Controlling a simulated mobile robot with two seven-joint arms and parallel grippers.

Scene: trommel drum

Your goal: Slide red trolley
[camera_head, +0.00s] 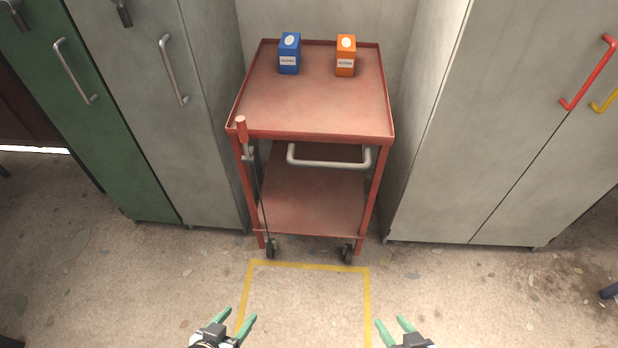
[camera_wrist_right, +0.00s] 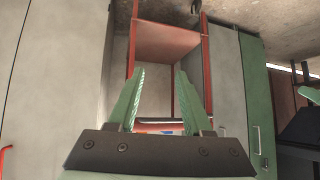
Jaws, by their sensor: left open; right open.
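The red trolley (camera_head: 312,108) stands between cabinets in the head view, with a top tray, a lower shelf (camera_head: 312,200) and dark castors. A grey bar handle (camera_head: 328,164) is on its front, and a red-gripped lever (camera_head: 241,128) is at its front left corner. My left gripper (camera_head: 235,317) is open and empty at the bottom, in front of the trolley. My right gripper (camera_head: 391,326) is open and empty to its right. In the right wrist view the trolley (camera_wrist_right: 168,42) appears beyond the open green fingers (camera_wrist_right: 157,100).
A blue box (camera_head: 289,54) and an orange box (camera_head: 345,56) stand on the trolley's top. Grey cabinets flank the trolley closely, and a green cabinet (camera_head: 75,110) is at the far left. A yellow outline (camera_head: 308,266) marks clear floor in front of the trolley.

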